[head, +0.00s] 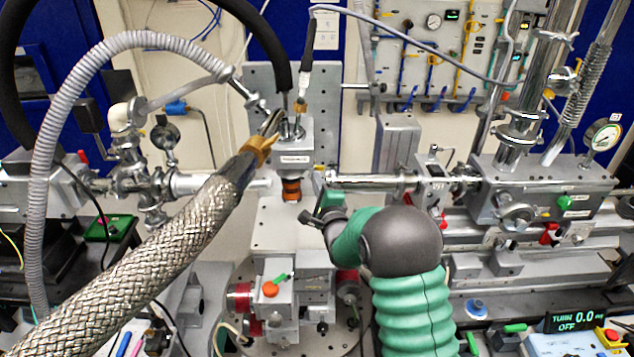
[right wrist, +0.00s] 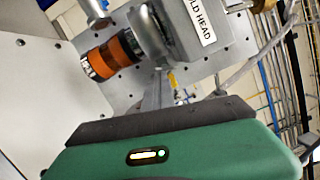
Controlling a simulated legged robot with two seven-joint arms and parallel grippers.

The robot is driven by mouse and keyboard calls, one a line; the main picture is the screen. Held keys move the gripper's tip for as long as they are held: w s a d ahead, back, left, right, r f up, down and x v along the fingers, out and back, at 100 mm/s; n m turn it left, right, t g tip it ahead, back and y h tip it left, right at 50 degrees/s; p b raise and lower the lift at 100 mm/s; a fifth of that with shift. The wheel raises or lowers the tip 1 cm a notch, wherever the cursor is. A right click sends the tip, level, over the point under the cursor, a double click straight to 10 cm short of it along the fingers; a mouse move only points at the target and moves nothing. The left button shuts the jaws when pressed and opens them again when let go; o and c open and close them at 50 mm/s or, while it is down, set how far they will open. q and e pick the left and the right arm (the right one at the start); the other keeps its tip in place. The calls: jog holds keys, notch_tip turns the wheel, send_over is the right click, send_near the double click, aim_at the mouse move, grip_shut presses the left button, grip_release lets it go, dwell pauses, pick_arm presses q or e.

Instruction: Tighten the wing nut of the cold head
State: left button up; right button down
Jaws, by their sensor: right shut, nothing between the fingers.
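The cold head (head: 295,150) is a grey block with a white label, upright at the middle of the head view. It also shows at the top of the right wrist view (right wrist: 185,30). Below it is an orange-and-dark ringed neck (head: 291,189), also seen in the right wrist view (right wrist: 110,55). My right gripper (head: 318,187) is shut and empty, close to the right of this neck. Its narrow fingers (right wrist: 158,82) point toward the clamp area under the cold head; contact cannot be told. I cannot make out the wing nut clearly. My left gripper is out of view.
A thick braided hose (head: 165,255) crosses the left foreground up to the cold head. A grey ribbed hose (head: 45,190) arcs at the left. A steel beam pipe (head: 375,181) runs right from the neck. A perforated plate (head: 260,85) stands behind.

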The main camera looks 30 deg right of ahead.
pick_arm(q)
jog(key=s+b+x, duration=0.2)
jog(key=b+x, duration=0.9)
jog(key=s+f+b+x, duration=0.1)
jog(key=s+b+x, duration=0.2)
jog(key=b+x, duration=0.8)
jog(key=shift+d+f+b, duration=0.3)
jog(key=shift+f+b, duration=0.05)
jog(key=shift+b, duration=0.2)
pick_arm(e)
jog(key=shift+w+a+f+m+h, duration=0.25)
jog(key=shift+m+h, duration=0.45)
jog(key=shift+m, duration=1.9)
jog(key=shift+w+a+f+m+h, duration=0.25)
jog(key=shift+m+h, duration=0.45)
jog(key=shift+m, duration=1.9)
jog(key=shift+w+a+f+m+h, duration=0.1)
jog(key=shift+w+a+m+h, duration=0.45)
jog(key=shift+m, duration=2.05)
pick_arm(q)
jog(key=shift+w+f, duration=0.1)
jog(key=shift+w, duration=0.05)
pick_arm(e)
jog(key=shift+s+d+h, duration=0.2)
jog(key=shift+s+h, duration=0.05)
jog(key=shift+h, duration=0.1)
